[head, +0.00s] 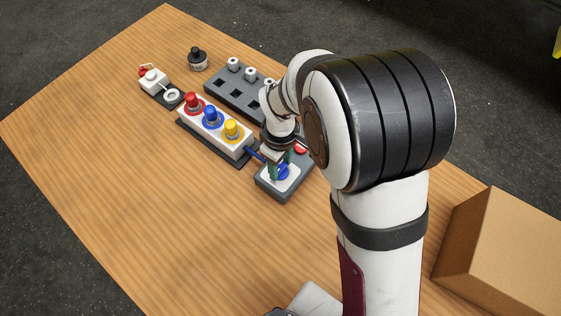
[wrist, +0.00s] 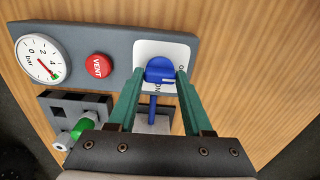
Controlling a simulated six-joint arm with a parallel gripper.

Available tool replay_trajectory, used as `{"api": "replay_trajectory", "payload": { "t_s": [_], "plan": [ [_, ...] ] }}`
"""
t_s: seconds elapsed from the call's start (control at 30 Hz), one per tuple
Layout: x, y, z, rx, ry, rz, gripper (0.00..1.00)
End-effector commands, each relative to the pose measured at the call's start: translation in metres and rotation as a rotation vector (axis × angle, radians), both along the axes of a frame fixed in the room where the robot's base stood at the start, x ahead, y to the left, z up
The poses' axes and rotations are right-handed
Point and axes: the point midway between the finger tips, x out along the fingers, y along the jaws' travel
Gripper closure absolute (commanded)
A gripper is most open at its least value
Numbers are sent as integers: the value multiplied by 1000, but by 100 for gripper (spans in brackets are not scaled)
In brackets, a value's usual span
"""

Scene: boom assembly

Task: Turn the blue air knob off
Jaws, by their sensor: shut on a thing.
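The blue air knob (wrist: 160,70) sits on a white plate on a grey panel (wrist: 115,45) in the wrist view. Lettering beside and below the knob is partly hidden; "ON" seems to show just below it. My gripper (wrist: 158,76) has its two green fingers on either side of the knob, shut on it. In the head view the knob (head: 283,171) shows partly behind the fingers of my gripper (head: 280,166). On the same panel are a red VENT button (wrist: 98,66) and a round pressure gauge (wrist: 42,58), its red needle near a green mark.
A blue hose (head: 254,154) joins the panel to a white block with red, blue and yellow knobs (head: 212,117). A grey socket rack (head: 236,92) stands behind. A cardboard box (head: 500,250) is at the right. The wooden table (head: 150,200) is clear at the left and front.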

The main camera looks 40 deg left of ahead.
Motion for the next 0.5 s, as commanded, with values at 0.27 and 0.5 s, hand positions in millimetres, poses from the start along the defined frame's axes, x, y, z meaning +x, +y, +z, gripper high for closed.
{"api": "replay_trajectory", "payload": {
  "t_s": [0.27,0.5],
  "plan": [
    [0,-1,0,-2,0,2,45],
    [0,0,0,-1,0,1,20]
  ]
}}
